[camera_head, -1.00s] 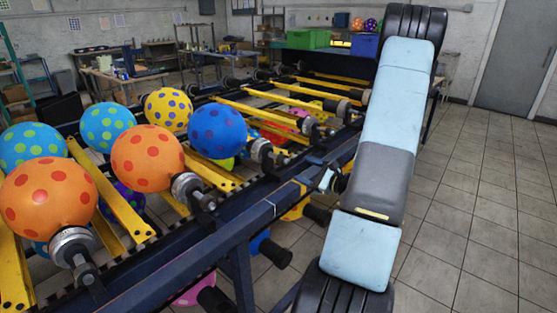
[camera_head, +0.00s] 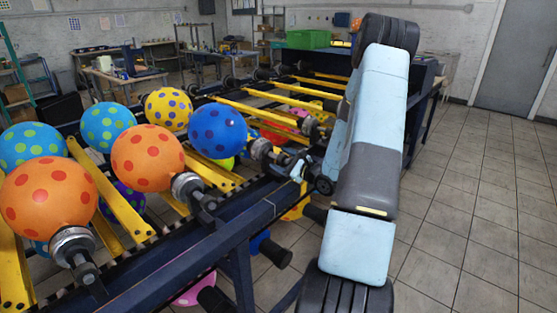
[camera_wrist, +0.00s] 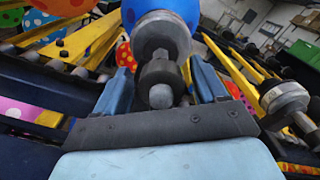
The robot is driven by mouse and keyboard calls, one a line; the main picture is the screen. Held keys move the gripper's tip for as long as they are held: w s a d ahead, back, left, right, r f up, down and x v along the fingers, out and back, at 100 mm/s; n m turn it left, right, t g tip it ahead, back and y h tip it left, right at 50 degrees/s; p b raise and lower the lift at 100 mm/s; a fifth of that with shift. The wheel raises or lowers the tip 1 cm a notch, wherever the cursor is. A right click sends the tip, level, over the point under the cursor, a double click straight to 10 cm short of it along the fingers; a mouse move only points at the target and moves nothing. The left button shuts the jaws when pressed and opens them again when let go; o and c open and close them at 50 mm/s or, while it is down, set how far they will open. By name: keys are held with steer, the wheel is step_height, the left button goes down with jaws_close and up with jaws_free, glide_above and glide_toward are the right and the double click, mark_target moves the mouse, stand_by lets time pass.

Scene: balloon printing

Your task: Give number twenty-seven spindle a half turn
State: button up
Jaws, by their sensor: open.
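A blue balloon with purple dots (camera_head: 217,131) sits on a spindle (camera_head: 262,150) with a grey metal collar and dark end, at the side of the rack. In the wrist view the balloon (camera_wrist: 160,8) is at the top, and its spindle (camera_wrist: 160,72) points at me. My gripper (camera_wrist: 158,64) is open, with one blue finger on each side of the spindle's end. I see gaps beside the spindle, and cannot tell how deep it sits. In the head view my gripper (camera_head: 298,170) is small and partly hidden beside the rail. No spindle number is readable.
Neighbouring spindles carry an orange balloon (camera_head: 147,158) and another orange one (camera_head: 48,192). A bare spindle (camera_wrist: 285,98) stands right of my gripper in the wrist view. Yellow bars and a dark blue rail (camera_head: 233,219) run close by. The tiled floor at right is clear.

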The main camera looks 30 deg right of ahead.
steer(key=shift+x, duration=0.8)
steer(key=shift+a, duration=0.1)
steer(key=c, duration=1)
